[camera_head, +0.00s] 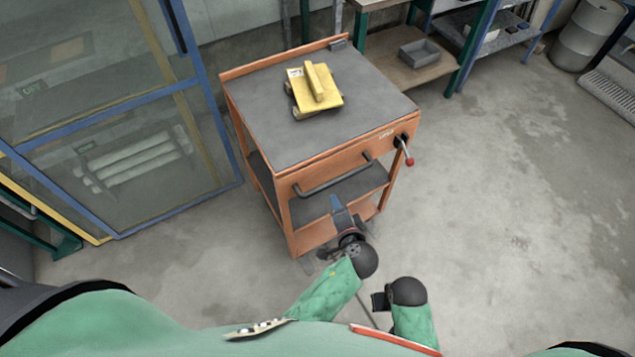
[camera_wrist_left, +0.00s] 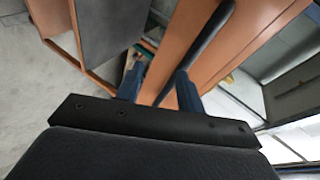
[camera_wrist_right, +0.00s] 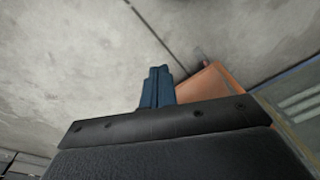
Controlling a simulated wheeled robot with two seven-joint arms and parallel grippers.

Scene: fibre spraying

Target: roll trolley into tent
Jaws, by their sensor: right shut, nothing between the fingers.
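The trolley (camera_head: 300,112), orange with a grey top, stands upright ahead of me in the head view. Its dark bar handle (camera_head: 333,178) runs along the front side; it also shows in the left wrist view (camera_wrist_left: 207,42). My left gripper (camera_head: 340,205) is just below the handle, its blue fingers apart. In the left wrist view the handle passes by the right-hand finger; I cannot tell whether they touch. My right gripper (camera_wrist_right: 157,85) is shut and empty, low and apart from the trolley. The blue-framed enclosure with clear panels (camera_head: 130,150), apparently the tent, stands at the left.
A yellow object (camera_head: 318,90) lies on the trolley top. A red-tipped lever (camera_head: 405,150) sticks out at its front right corner. A workbench (camera_head: 400,72) with a grey bin (camera_head: 420,53) stands behind. A drum (camera_head: 588,35) is back right.

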